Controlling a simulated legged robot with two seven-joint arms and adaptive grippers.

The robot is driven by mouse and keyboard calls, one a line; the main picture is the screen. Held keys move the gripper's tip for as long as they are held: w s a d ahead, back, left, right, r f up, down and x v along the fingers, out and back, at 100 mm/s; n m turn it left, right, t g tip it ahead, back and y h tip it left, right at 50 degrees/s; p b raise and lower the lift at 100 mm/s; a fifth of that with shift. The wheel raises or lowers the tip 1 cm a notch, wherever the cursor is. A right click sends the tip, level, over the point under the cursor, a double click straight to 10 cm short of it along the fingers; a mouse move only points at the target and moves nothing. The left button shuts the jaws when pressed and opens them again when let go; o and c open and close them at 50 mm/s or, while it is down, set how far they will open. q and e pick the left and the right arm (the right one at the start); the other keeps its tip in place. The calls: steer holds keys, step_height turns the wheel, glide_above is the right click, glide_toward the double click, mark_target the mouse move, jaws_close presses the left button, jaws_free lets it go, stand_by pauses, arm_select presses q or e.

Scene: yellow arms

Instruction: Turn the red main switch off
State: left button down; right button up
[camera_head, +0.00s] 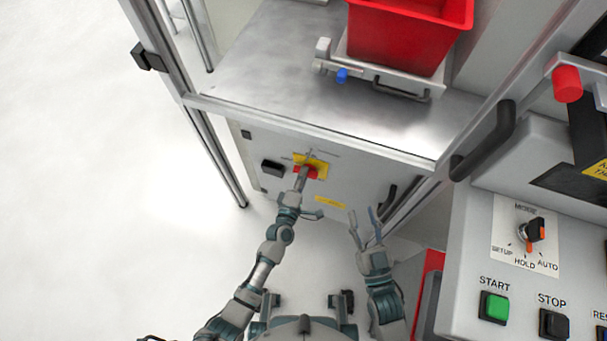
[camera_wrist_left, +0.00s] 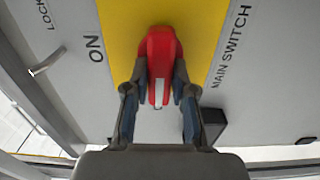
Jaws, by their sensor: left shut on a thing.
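The red main switch handle (camera_wrist_left: 160,55) sits on a yellow plate (camera_wrist_left: 120,25) on the grey cabinet front. In the left wrist view the word ON is beside the plate on the left and MAIN SWITCH is on the right. The handle's long side runs up and down in that view. My left gripper (camera_wrist_left: 158,88) is shut on the handle, one finger on each side. In the head view the red handle (camera_head: 312,173) shows past my left gripper (camera_head: 302,176). My right gripper (camera_head: 364,225) is open and empty in front of the cabinet, to the right.
A black box-shaped part (camera_head: 273,168) sticks out left of the switch. A black handle (camera_head: 387,200) is to its right. A red bin (camera_head: 400,40) stands above on the metal top. A control panel (camera_head: 470,240) with a green START button (camera_head: 495,307) fills the right side.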

arm_select(q)
steer(key=shift+a+f, duration=0.1)
steer(key=shift+f, duration=0.15)
steer(key=c, duration=1)
jaws_free()
steer(key=shift+o, duration=0.2)
steer(key=shift+s+r, duration=0.1)
steer(key=v, duration=1.1)
steer(key=shift+s+a, duration=0.2)
steer(key=shift+s, duration=0.1)
